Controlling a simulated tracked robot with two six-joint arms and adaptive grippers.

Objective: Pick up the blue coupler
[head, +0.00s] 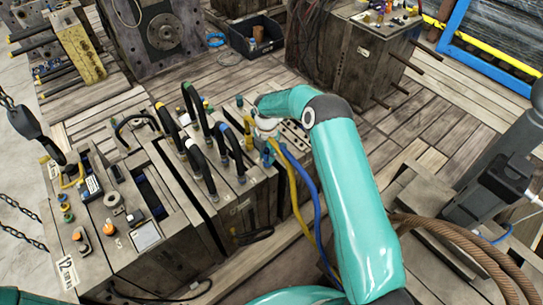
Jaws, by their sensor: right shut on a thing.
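My right gripper (266,132) is at the top of the middle mould block, at the end of the teal arm, and points down. It is shut on a small blue piece, which I take to be the blue coupler (268,157), mostly hidden by the fingers. A blue hose (302,172) and a yellow hose (292,185) run down the block's side from just beside the gripper. I cannot tell whether the coupler is clear of the block. My left gripper is not in view.
Black hoses (195,110) loop up from the mould blocks left of the gripper. A mould top at left (92,243) carries several small fittings and a tape roll (112,199). Chains hang at far left. A thick rope (450,232) lies at lower right. The plank floor behind is mostly clear.

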